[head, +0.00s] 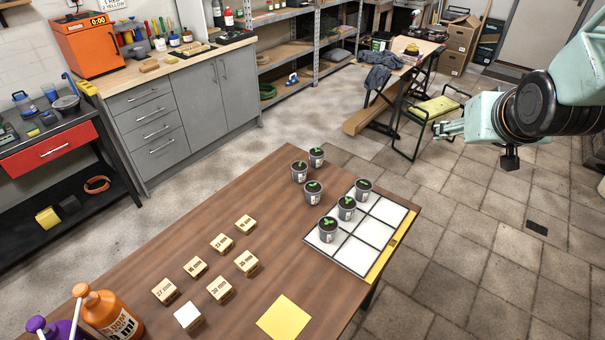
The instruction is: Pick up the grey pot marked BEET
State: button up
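Several small grey pots with dark soil and green seedlings are on the brown table. Three stand off the board: a back pot (316,157), one beside it (299,172) and one nearer (313,193). Three stand in a row along the left side of the white gridded board (378,235): a far pot (363,190), a middle pot (346,209) and a near pot (327,230). Their pale labels are too small to read, so I cannot tell which is BEET. My gripper (440,130) is high at the right, well away from the pots; its finger opening is unclear.
Wooden blocks marked in mm (221,243), a white-topped block (188,316) and a yellow sheet (285,317) lie on the table. An orange bottle (112,312) and a purple bottle (58,329) stand at its near left. The board's remaining cells are empty.

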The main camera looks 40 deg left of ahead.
jog(key=w+a+f+n+y, duration=0.1)
jog(key=a+f+n+y, duration=0.1)
jog(key=a+f, duration=0.55)
jog(key=n+g+y+b, duration=0.3)
jog(key=n+y, duration=0.1)
jog(key=y, duration=0.2)
send_near(300, 167)
jog(key=d, duration=0.1)
jog(key=d+r, duration=0.1)
jog(key=d, duration=0.1)
jog(key=shift+s+d+r, duration=0.1)
jog(key=shift+s+r, duration=0.1)
jog(key=shift+r, duration=0.2)
jog(key=shift+s+a+f, duration=0.3)
jog(key=shift+s+a, duration=0.15)
jog(key=shift+w+a+f, duration=0.1)
jog(key=shift+x, duration=4.15)
jog(key=shift+w, duration=0.1)
